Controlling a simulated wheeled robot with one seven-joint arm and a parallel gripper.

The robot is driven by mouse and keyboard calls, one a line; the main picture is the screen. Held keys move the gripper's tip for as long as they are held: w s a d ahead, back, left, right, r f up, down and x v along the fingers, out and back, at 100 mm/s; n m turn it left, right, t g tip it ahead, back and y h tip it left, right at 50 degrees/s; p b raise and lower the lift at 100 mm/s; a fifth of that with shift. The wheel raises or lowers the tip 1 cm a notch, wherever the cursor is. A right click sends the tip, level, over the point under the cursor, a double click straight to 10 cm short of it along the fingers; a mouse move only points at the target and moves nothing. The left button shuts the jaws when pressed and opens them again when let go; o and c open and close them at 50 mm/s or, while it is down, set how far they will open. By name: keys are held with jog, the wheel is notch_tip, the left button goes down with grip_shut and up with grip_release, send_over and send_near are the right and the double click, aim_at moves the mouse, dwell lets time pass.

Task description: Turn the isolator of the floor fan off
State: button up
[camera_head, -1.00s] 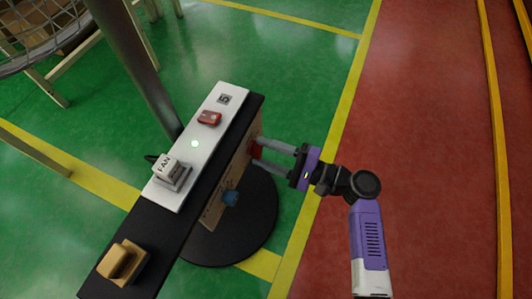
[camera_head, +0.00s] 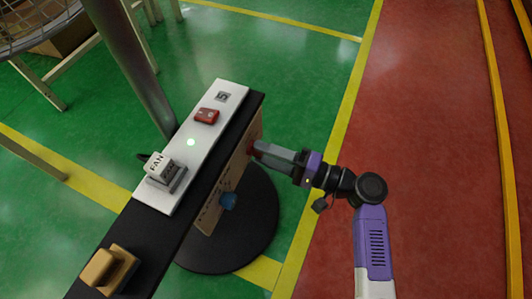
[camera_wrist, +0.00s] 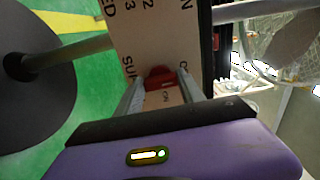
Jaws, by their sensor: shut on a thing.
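The isolator is a red knob on the upright side panel (camera_head: 215,206) of the black stand. In the wrist view the red knob (camera_wrist: 160,76) sits between my fingertips, with lettering including "ON" on the panel around it. My gripper (camera_head: 254,149) reaches in from the right and is shut on the knob. In the head view the fingers hide most of the knob. The label "FAN" is on a grey block (camera_head: 160,168) on the white strip on top of the stand.
The white strip (camera_head: 222,86) also carries a red switch (camera_head: 206,116) and a lit green lamp (camera_head: 191,142). A grey post (camera_head: 135,70) stands behind.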

jog(key=shift+f, duration=0.1)
jog(key=o, duration=1.4)
jog(key=shift+c, duration=0.2)
jog(key=p+v, duration=0.2)
jog(key=v, duration=0.6)
